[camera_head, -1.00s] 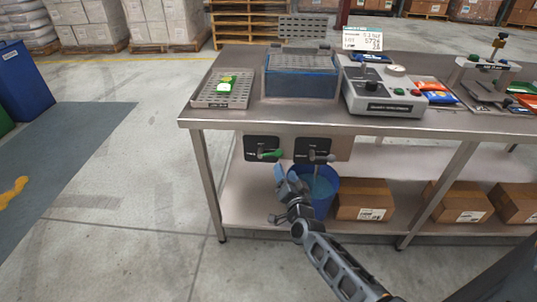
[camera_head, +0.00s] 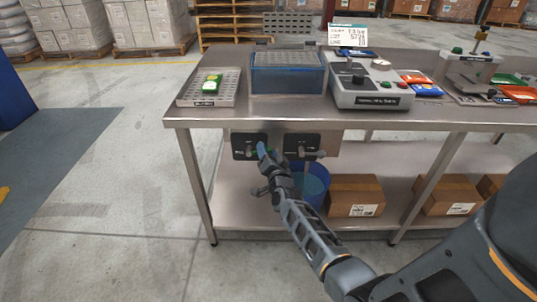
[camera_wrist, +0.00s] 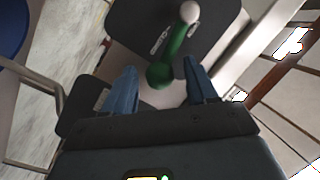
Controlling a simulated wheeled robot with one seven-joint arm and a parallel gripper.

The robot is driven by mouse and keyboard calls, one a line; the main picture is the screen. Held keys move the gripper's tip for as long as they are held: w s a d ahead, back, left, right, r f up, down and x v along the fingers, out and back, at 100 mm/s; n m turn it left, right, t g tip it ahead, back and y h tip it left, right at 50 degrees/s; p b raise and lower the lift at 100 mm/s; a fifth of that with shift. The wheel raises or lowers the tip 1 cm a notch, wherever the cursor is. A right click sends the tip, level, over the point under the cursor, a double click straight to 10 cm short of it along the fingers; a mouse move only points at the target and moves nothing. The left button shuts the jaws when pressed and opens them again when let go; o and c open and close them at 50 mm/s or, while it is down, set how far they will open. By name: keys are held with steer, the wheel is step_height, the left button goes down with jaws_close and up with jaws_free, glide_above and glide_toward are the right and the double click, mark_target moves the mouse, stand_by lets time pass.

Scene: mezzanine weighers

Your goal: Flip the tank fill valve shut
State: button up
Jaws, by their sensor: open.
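Two valves on black plates are mounted under the front edge of the steel table. The left valve has a green lever (camera_wrist: 176,50) with a pale end, on its dark plate (camera_head: 240,147); my gripper mostly hides this lever in the head view. The right valve (camera_head: 302,152) has a grey lever. The plate labels are too small to read. My gripper (camera_head: 266,153) is open at the left valve. In the wrist view its blue fingers (camera_wrist: 160,68) stand either side of the lever's near, rounded green end; contact cannot be told. A blue tank (camera_head: 288,74) stands on the table above.
A blue bucket (camera_head: 313,186) stands on the lower shelf behind my arm, with cardboard boxes (camera_head: 355,195) to its right. A drip tray (camera_head: 222,88) with a green-and-yellow item and a grey weigher (camera_head: 366,88) are on the tabletop.

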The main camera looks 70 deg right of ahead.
steer(key=shift+c, duration=0.2)
jaws_close()
steer(key=shift+f, duration=0.1)
steer(key=shift+s+f+m+h+b, duration=0.15)
steer(key=shift+f+m+b, duration=0.4)
steer(key=shift+b, duration=0.75)
steer(key=shift+f+m+h+b, duration=0.15)
steer(key=shift+f+m+b, duration=0.2)
steer(key=shift+m+b, duration=0.7)
steer(key=shift+a+n, duration=0.1)
steer(key=shift+n, duration=0.2)
steer(key=shift+c, duration=1)
jaws_free()
steer(key=shift+o, duration=1.2)
steer(key=shift+r, duration=0.15)
